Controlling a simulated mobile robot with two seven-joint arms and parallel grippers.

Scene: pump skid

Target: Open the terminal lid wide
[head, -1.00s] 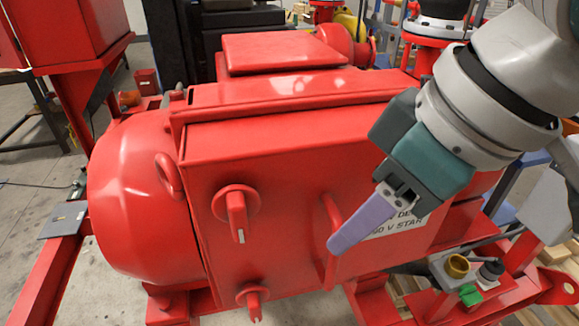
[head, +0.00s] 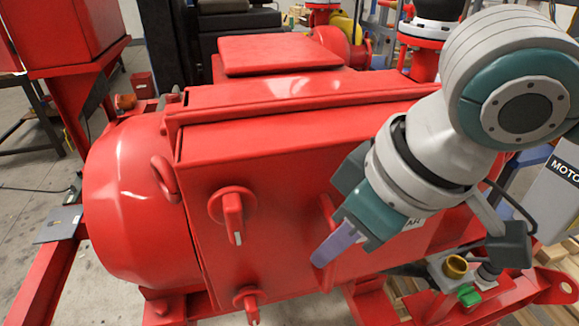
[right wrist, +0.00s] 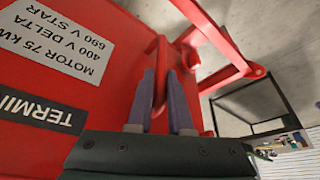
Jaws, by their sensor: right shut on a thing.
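The terminal lid (head: 275,175) is the red front plate of the motor's box. It carries two red turn knobs, the upper knob (head: 233,215) and the lower knob (head: 248,297). It looks closed or nearly so; I cannot tell whether there is a small gap. Its red bar handle (head: 327,207) stands at the right part of the lid. My right gripper (head: 323,256) has its purple fingers on either side of the handle, shut on it. The right wrist view shows the fingers (right wrist: 161,80) around the handle, beside the motor label (right wrist: 55,40) and the terminal label (right wrist: 38,112). My left gripper is not in view.
The round red motor end (head: 125,210) is left of the lid. A small control post with a brass button (head: 456,266) and a green block (head: 469,295) stands low at the right, near my right arm. Grey floor (head: 40,200) shows at the left.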

